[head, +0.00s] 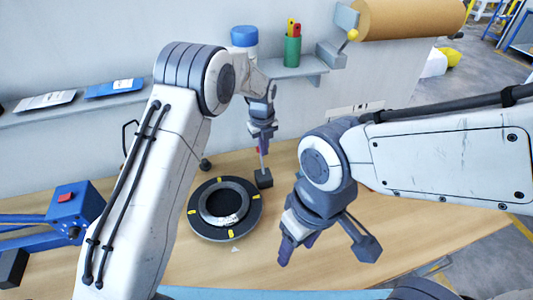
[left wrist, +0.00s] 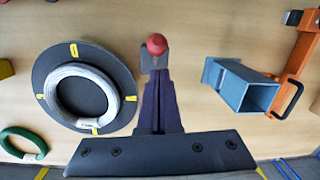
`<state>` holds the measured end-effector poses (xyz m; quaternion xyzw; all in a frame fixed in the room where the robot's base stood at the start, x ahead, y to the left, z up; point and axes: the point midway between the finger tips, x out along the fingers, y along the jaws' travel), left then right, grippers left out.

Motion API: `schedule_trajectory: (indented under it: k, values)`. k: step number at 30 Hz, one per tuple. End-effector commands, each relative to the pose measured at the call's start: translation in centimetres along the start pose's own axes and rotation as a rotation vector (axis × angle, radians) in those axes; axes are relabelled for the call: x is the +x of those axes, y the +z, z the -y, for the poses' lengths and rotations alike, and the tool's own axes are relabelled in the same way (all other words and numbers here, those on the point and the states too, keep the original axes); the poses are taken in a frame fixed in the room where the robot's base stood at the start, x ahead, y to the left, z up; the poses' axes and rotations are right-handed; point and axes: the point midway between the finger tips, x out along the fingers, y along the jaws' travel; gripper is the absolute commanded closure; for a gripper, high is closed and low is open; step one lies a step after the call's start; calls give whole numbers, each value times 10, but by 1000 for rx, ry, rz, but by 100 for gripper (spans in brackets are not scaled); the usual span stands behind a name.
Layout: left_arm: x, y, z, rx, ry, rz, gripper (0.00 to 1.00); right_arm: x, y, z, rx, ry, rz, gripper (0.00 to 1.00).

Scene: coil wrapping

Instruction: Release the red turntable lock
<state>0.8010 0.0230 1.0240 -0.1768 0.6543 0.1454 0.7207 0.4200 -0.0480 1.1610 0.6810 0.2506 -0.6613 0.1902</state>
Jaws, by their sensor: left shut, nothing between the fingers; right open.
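The round black turntable (head: 250,222) with yellow marks lies on the wooden table, and a pale wire coil (head: 207,212) rests on it. Both also show in the left wrist view, the turntable (left wrist: 48,72) at left with the coil (left wrist: 112,82). The red lock knob (left wrist: 156,44) sits on a grey mount beside the turntable. In the head view its dark base block (head: 264,180) stands right of the turntable. My left gripper (head: 263,147) is shut and empty, pointing down at the knob; whether its fingertips touch it is unclear. My right gripper (head: 327,247) is open and empty, nearer the front.
A blue device with a red button (head: 65,198) stands at left. A wall shelf (head: 290,70) holds a green pen cup (head: 292,50). The left wrist view shows a green coil (left wrist: 22,142), a blue-grey box-shaped tube (left wrist: 243,88) and an orange frame (left wrist: 298,65).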

Motion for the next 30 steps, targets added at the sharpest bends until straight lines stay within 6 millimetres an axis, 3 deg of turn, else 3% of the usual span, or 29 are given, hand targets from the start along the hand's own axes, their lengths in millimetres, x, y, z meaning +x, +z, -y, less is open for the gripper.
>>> schedule_trajectory:
  k: [13, 30]
  values:
    - [6, 24, 3, 1, -1, 3, 100, 0, 0, 0, 0, 0, 0, 41]
    - [8, 30, 2, -1, -2, 10, 100, 0, 0, 0, 0, 0, 0, 41]
